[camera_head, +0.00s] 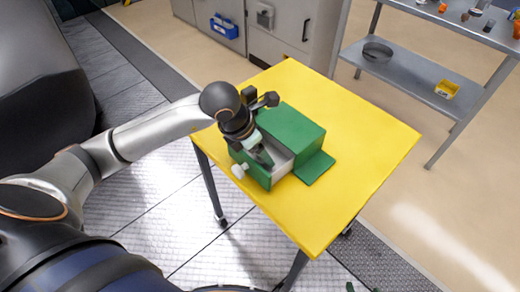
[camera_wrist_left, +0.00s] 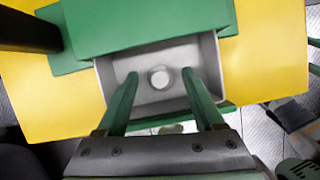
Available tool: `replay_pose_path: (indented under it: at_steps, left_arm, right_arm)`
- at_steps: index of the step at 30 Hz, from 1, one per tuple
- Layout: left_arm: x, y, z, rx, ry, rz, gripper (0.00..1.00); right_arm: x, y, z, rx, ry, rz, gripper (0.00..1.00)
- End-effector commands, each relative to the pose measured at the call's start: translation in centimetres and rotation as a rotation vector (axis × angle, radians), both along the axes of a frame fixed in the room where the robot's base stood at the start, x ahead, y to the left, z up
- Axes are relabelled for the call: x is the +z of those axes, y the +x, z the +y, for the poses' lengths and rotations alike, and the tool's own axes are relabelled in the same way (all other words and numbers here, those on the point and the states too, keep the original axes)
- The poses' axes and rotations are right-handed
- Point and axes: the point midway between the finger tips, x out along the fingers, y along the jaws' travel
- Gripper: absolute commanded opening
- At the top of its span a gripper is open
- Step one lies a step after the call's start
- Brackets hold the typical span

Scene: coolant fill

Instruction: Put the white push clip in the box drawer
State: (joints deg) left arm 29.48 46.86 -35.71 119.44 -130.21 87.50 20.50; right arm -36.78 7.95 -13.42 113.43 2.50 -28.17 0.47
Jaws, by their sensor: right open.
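A green box (camera_head: 291,131) stands on the yellow table (camera_head: 375,140), with its grey drawer (camera_head: 281,161) pulled open. In the left wrist view the drawer (camera_wrist_left: 113,76) lies below my left gripper (camera_wrist_left: 159,76). The gripper's two green fingers are spread apart. A small round pale piece, seemingly the white push clip (camera_wrist_left: 160,77), shows between the fingertips against the drawer floor. Neither finger touches it in the picture. In the head view my left gripper (camera_head: 262,155) hides part of the drawer. Only the fingertips of my right gripper (camera_head: 362,288) show at the bottom edge, apart.
A pale knob (camera_head: 239,171) is on the drawer front. A flat green piece (camera_head: 315,167) lies beside the box. The right half of the table is clear. A grey shelf (camera_head: 400,72) with a yellow bin (camera_head: 447,89) stands behind, and grey cabinets (camera_head: 285,30) stand at the back.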

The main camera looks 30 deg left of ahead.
Motion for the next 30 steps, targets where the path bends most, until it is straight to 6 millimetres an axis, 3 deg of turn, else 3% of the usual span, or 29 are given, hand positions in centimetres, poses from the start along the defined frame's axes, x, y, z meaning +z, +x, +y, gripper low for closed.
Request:
replay_pose_path:
  at_steps: [11,24,30]
  left_arm:
    - [0.8,-0.1,0.1,-0.001,0.000,-0.002,0.70]
    - [9.1,-3.1,1.6,0.000,0.003,-0.005,0.70]
    - [11.1,-3.9,2.0,0.000,0.000,-0.001,0.70]
  right_arm:
    - [0.5,0.1,0.0,0.000,0.000,-0.005,0.73]
    - [0.9,0.1,-0.7,-0.012,-0.008,-0.007,0.73]
    - [0.9,-0.2,-0.7,-0.013,-0.009,-0.006,0.73]
